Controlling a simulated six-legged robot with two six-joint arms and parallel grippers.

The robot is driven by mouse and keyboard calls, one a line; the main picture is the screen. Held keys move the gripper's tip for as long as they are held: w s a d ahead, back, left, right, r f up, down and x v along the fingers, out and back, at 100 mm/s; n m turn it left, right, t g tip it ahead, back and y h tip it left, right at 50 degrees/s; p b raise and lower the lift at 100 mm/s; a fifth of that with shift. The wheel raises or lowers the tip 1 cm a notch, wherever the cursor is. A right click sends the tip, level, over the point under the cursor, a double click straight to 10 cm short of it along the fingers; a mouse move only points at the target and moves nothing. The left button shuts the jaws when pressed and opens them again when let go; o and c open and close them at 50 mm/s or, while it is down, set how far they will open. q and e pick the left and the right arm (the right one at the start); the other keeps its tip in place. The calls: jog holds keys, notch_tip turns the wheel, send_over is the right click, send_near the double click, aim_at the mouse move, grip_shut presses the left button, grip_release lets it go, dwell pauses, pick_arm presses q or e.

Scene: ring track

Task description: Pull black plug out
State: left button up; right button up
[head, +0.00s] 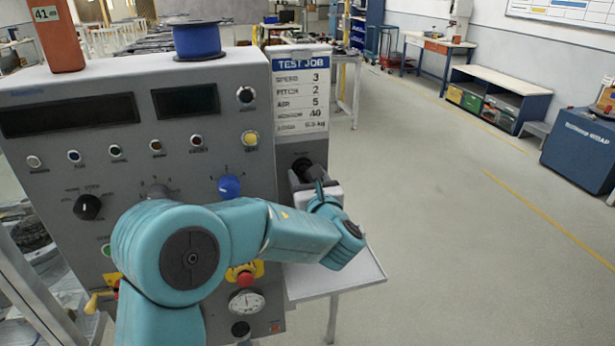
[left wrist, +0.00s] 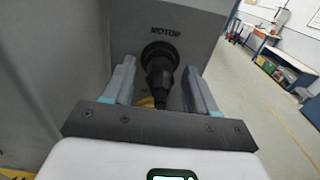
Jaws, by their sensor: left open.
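The black plug (left wrist: 158,78) sits in a round socket under the word MOTOR on the grey panel side. In the left wrist view it lies between the two fingers of my left gripper (left wrist: 160,88), with a gap on either side. The gripper is open around the plug and not closed on it. In the head view the plug (head: 303,167) shows at the machine's right side, just beyond my left gripper (head: 318,188), whose teal arm hides part of the area. My right gripper is in neither view.
The grey control panel (head: 130,180) with knobs and buttons stands at left. A TEST JOB sign (head: 301,90) is above the socket. A small white shelf (head: 350,275) lies below my arm. The floor to the right (head: 460,230) is clear.

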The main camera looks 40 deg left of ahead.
pick_arm(q)
jog(key=shift+b, duration=0.5)
dwell(1.0)
grip_shut()
jog(key=shift+d, duration=0.1)
jog(key=shift+b+v, duration=0.75)
jog(key=shift+v, duration=2.2)
